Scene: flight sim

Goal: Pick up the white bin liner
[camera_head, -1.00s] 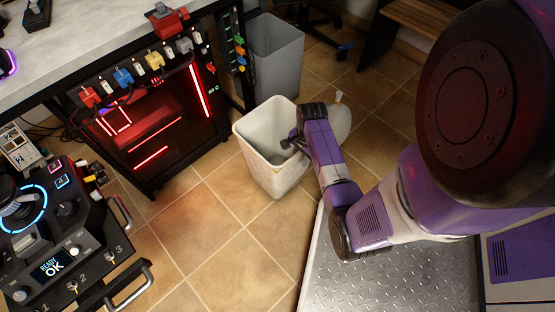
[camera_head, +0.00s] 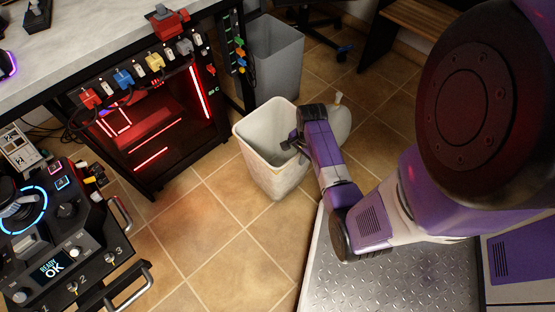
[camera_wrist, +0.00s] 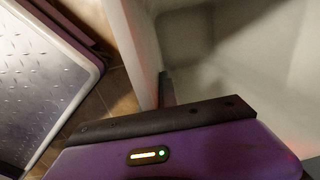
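A white, open-topped, bin-shaped container (camera_head: 262,160), which I take for the white bin liner, stands upright on the tiled floor. My gripper (camera_head: 291,142) reaches over its right rim, with dark fingers at the inner side of that wall. In the wrist view, the container's pale wall (camera_wrist: 138,45) runs down beside one dark finger (camera_wrist: 166,88), and the pale inside fills the right. The other finger is hidden, so the gap between them does not show. A pale rounded thing with a small knot-like tip (camera_head: 338,98) sits behind my wrist, mostly hidden.
A grey bin (camera_head: 275,58) stands behind the white container. A desk with a red-lit computer case (camera_head: 155,130) is on the left, a control panel (camera_head: 70,245) at lower left. Tiled floor (camera_head: 205,215) is clear in front. A wooden bench (camera_head: 418,20) is at the back.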

